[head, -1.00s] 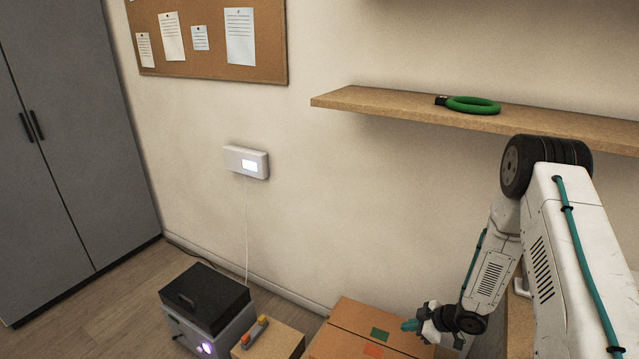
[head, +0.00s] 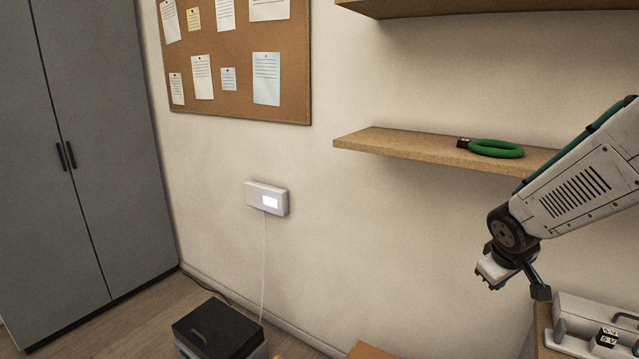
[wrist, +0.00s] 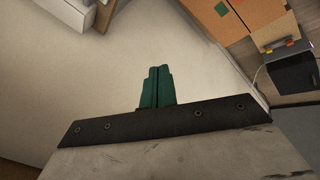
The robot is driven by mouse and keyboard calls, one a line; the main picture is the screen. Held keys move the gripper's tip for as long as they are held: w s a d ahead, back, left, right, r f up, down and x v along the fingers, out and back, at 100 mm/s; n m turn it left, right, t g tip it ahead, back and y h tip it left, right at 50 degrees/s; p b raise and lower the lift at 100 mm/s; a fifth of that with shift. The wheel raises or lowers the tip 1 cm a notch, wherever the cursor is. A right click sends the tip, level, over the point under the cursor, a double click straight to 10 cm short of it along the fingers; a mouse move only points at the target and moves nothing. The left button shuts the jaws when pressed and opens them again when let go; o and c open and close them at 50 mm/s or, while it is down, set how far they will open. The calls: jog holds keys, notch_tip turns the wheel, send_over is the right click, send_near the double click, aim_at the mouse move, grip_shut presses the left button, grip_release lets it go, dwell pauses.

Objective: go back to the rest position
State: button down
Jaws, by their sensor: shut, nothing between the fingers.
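My gripper shows in the wrist view (wrist: 157,74) with its two teal fingers together and nothing between them. In the head view my arm comes in from the right edge and bends down in front of the wall, below the shelf. The fingers are hard to make out there. In the wrist view the fingers stand clear in front of pale wall and touch nothing.
A wooden shelf (head: 400,148) holds a green ring (head: 496,148) above the wrist. An open grey case (head: 590,318) stands at lower right, near my arm. A lit white wall box (head: 266,198) and a black-topped unit (head: 217,326) are left. Wall between is clear.

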jog(key=s+a+r+m+g+y, duration=0.1)
jog(key=s+a+r, duration=0.2)
jog(key=s, duration=0.6)
jog(key=s+a+r+m+g+y, duration=0.1)
jog(key=s+a+r, duration=0.2)
jog(key=s, duration=0.6)
jog(key=s+a+r+m+g+y, duration=0.1)
jog(key=s+a+r, duration=0.3)
jog(key=s, duration=0.5)
jog(key=shift+s+a+m, duration=0.2)
jog(key=shift+a+m, duration=0.3)
jog(key=shift+m, duration=0.1)
